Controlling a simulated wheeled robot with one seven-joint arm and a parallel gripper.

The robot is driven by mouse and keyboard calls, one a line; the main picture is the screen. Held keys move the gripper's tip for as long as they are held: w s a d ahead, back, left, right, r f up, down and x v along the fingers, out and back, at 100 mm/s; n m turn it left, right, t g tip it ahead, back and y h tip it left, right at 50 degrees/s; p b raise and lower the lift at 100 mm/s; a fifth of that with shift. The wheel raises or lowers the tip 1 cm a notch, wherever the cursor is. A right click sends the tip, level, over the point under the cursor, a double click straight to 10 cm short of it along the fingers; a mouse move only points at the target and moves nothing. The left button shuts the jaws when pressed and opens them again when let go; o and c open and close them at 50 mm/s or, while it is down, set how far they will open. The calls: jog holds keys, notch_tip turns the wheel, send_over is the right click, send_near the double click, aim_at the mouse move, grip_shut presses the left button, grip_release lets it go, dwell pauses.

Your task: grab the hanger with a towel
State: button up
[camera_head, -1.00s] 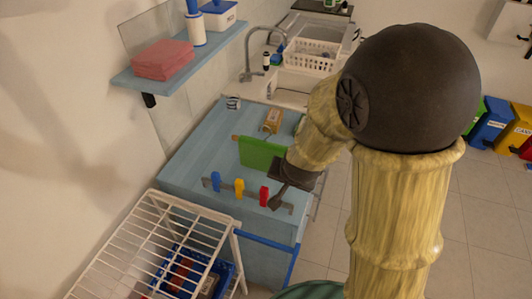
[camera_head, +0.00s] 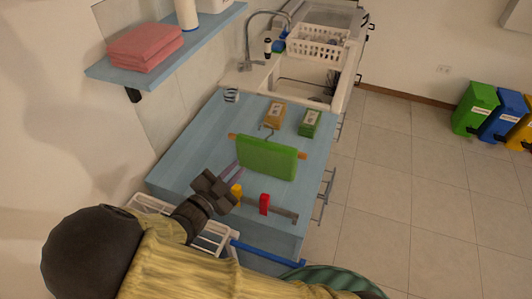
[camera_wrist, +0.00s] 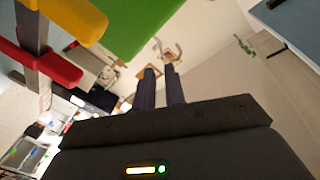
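A green towel (camera_head: 266,158) hangs on a wooden hanger (camera_head: 302,156) with a metal hook (camera_head: 268,130) above the blue counter. My gripper (camera_head: 236,167) is just left of the towel, near the hanger's left end. In the wrist view, the two dark fingers of my gripper (camera_wrist: 160,70) are slightly apart with nothing visible between them. The towel (camera_wrist: 130,25) shows at the top of that view, and what looks like the hook (camera_wrist: 170,48) is just beyond the fingertips.
A rail with a yellow peg (camera_head: 237,190) and a red peg (camera_head: 264,204) is at the counter's near side. Spice boxes (camera_head: 275,113) stand behind the towel. A wall shelf (camera_head: 215,35) holds pink towels (camera_head: 145,46). Open floor (camera_head: 400,180) lies right.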

aim_at(266, 150)
jog(key=shift+s+a+r, duration=0.1)
jog(key=shift+s, duration=0.1)
jog(key=shift+w, duration=0.1)
jog(key=shift+r, duration=0.1)
jog(key=shift+w+d, duration=0.15)
jog(key=shift+d, duration=0.2)
jog(key=p+x, duration=0.3)
jog(key=x, duration=0.8)
jog(key=shift+w, duration=0.2)
jog(key=shift+d+r, duration=0.1)
jog(key=shift+d, duration=0.05)
